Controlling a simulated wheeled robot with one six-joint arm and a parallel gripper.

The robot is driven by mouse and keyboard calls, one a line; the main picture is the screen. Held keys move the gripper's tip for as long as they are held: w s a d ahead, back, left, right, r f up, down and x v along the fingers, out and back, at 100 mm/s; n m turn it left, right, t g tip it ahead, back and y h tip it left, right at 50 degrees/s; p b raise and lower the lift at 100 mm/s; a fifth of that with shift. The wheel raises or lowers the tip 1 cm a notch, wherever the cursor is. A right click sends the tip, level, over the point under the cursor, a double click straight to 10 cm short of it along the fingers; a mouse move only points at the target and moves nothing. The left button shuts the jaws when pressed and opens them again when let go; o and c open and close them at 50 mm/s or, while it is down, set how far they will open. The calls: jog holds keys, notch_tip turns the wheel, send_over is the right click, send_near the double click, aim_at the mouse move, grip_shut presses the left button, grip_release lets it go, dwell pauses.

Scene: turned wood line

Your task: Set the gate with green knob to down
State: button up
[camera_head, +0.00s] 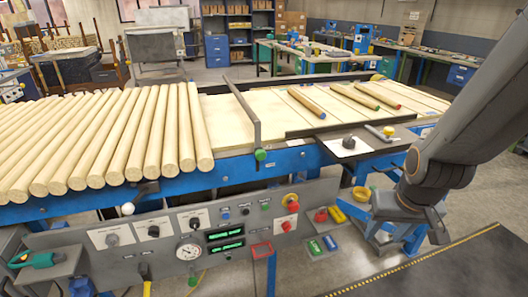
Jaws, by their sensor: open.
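The gate (244,105) is a thin dark grey bar lying across the pale wooden bed, just right of a row of thick dowels. Its near end bends down to a green knob (260,155) at the front blue rail. The bar looks a little above the bed, but I cannot tell its exact height. My gripper (412,212) is at the right, low beside the end of the control panel, well away from the green knob. It is open and nothing shows in it; my own arm partly hides it.
Several pale dowels (150,130) fill the left of the bed. Thinner rods (305,102) with coloured ends lie right of the gate. A control panel (180,235) with knobs, a gauge and a red button (291,202) juts below. A black-knobbed plate (348,143) sits between gate and arm.

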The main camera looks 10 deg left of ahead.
jog(key=w+a+f+n+t+y, duration=0.1)
jog(key=w+a+n+t+y, duration=0.3)
jog(key=w+a, duration=0.6)
jog(key=n+t+y, duration=0.4)
jog(key=t+y, duration=0.1)
jog(key=t, duration=0.3)
send_near(262, 157)
jog(key=x, duration=0.3)
jog(key=p+x, duration=0.2)
jog(key=x, duration=0.5)
jog(key=shift+w+a+f+p, duration=0.1)
jog(key=shift+w+a+p, duration=0.1)
jog(key=shift+w+p, duration=0.2)
grip_shut()
